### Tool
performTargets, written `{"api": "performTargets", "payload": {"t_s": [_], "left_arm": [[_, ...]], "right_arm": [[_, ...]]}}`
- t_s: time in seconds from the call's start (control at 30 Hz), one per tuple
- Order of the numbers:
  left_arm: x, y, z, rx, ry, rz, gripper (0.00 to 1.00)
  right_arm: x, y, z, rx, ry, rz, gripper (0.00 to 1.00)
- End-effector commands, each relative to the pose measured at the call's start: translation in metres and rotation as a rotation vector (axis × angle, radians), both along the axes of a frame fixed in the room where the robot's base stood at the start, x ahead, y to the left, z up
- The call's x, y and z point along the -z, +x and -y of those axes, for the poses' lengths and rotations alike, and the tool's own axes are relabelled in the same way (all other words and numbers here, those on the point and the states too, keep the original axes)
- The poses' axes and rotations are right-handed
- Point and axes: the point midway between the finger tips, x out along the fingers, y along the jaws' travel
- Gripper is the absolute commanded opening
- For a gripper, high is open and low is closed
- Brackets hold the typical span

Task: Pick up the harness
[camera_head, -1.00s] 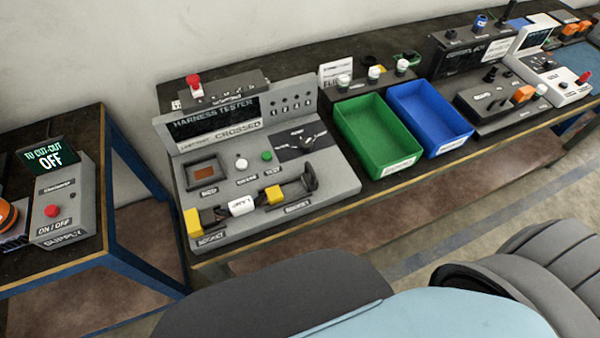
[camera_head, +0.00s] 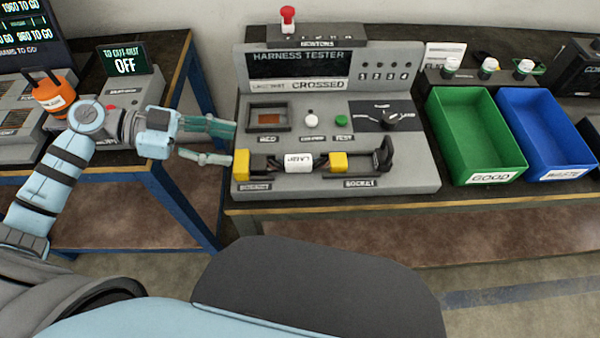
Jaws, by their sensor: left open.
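The harness (camera_head: 299,162) lies across the front of the grey harness tester (camera_head: 410,180). It has a yellow connector at each end, dark wires and a white tag between them. Its left connector sits by one labelled socket, its right one by the other near a black upright clamp or lever (camera_head: 383,155). The tester's display reads "CROSSED". My left gripper (camera_head: 222,143) is open and empty, its fingers pointing right, just left of the tester and the harness's left yellow connector. It does not appear to hold anything. My right gripper is not in view.
A green bin (camera_head: 432,122) marked "GOOD" and a blue bin (camera_head: 505,120) stand right of the tester. A red-topped button (camera_head: 288,16) rises behind it.

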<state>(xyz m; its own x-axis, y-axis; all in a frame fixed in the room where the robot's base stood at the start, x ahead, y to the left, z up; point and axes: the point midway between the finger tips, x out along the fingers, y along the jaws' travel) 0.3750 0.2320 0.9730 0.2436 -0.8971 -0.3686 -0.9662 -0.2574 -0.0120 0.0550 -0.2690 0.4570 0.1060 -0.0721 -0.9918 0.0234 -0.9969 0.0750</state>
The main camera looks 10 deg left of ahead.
Motion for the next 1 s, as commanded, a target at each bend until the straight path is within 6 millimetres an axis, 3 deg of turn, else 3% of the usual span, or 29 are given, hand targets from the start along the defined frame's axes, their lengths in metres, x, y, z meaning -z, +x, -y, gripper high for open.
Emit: {"api": "performTargets", "payload": {"t_s": [0.3, 0.57, 0.73, 1.0], "left_arm": [[0.022, 0.012, 0.061, 0.014, 0.010, -0.013, 0.48], [0.033, 0.018, 0.089, 0.012, 0.011, -0.015, 0.48], [0.042, 0.024, 0.121, 0.011, 0.009, -0.015, 0.48], [0.046, 0.026, 0.129, 0.010, 0.015, -0.016, 0.48]], "right_arm": [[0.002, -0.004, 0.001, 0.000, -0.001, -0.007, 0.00], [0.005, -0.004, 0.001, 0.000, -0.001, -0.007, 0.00], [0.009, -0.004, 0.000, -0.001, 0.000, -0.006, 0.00], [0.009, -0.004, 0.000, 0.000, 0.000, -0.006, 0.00]]}}
